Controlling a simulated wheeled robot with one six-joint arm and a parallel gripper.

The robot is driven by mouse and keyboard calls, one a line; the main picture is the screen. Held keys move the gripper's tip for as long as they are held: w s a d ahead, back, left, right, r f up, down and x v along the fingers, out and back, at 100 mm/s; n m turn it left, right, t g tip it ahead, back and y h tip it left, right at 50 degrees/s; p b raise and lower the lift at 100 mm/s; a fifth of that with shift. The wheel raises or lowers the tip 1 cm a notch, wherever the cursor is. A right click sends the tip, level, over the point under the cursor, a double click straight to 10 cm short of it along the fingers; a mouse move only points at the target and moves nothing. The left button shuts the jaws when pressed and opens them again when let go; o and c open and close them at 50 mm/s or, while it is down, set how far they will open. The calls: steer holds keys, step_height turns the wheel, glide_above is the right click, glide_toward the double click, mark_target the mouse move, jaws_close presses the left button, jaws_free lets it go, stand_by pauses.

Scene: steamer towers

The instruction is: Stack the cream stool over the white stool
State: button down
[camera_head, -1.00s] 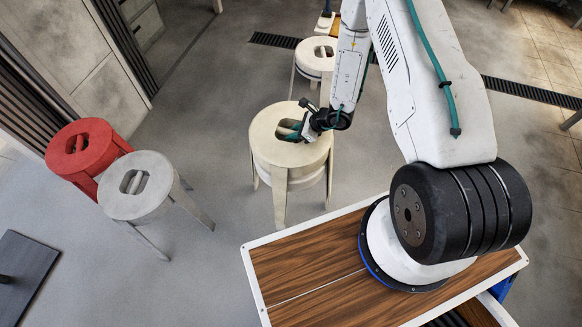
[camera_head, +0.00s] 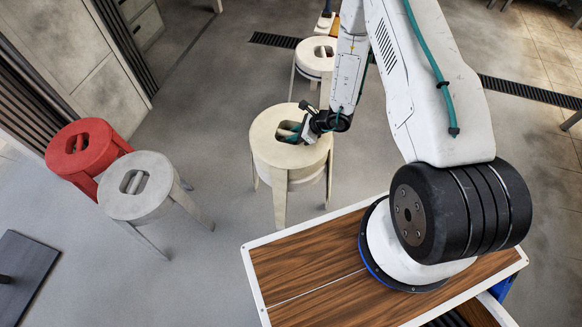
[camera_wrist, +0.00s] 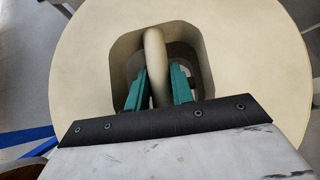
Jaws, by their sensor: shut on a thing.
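The cream stool (camera_head: 268,148) stands upright in the middle of the head view, and its seat fills much of the wrist view (camera_wrist: 255,75). My gripper (camera_head: 293,133) reaches into the oval opening of its seat. In the wrist view the green fingers of my gripper (camera_wrist: 157,90) are shut on the stool's handle bar (camera_wrist: 154,50), one on each side. A whitish layer (camera_head: 310,179) shows just beneath the cream seat. It looks like the white stool's seat under it, mostly hidden; I cannot tell whether the two touch.
An off-white stool (camera_head: 312,62) stands behind, partly hidden by my arm. A red stool (camera_head: 72,158) and a light grey stool (camera_head: 140,200) stand close together at the left. A dark flat object (camera_head: 30,275) is at the lower left. The floor between is clear.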

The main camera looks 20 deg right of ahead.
steer(key=shift+f, duration=1.6)
stand_by(1.4)
steer(key=c, duration=1.1)
jaws_free()
steer(key=v, duration=0.7)
steer(key=shift+s+d+r, duration=0.2)
steer(key=shift+d, duration=0.05)
steer(key=shift+v, duration=2.25)
